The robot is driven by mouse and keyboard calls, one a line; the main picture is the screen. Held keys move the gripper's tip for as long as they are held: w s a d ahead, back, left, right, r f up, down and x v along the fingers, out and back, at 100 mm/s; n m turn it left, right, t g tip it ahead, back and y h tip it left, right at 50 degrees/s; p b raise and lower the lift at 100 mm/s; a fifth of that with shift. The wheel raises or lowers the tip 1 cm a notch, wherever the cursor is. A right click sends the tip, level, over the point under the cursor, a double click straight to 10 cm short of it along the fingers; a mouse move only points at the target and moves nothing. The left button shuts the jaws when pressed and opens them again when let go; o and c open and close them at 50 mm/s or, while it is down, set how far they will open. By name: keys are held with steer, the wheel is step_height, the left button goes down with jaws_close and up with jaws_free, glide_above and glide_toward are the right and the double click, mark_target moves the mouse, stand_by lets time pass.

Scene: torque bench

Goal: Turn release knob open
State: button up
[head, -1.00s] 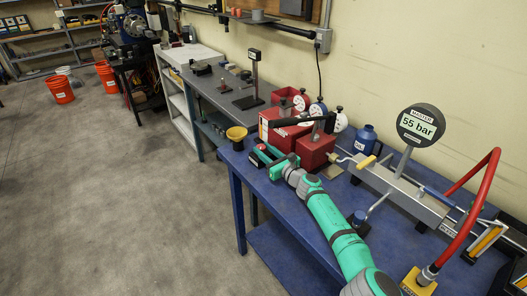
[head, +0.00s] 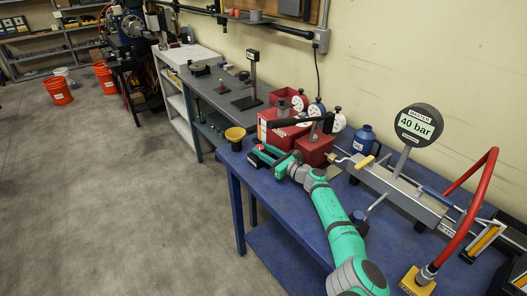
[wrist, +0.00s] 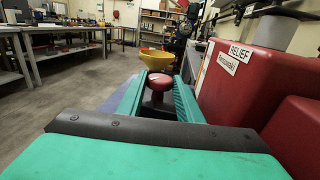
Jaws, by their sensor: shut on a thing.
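The round red release knob (wrist: 160,81) sits between my two green fingers in the wrist view, on a short dark stem, beside a red block (wrist: 245,75) labelled "RELIEF". My gripper (head: 262,155) is shut on the knob, at the left side of the red blocks on the blue bench in the head view. The fingers hide the knob's sides. The master gauge (head: 418,125) reads "40 bar".
A yellow cup (head: 235,134) stands just beyond my gripper. A red hose (head: 485,180) arches at the right. The blue bench's (head: 285,208) front left is clear.

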steer(key=o, duration=1)
steer(key=shift+r, duration=0.15)
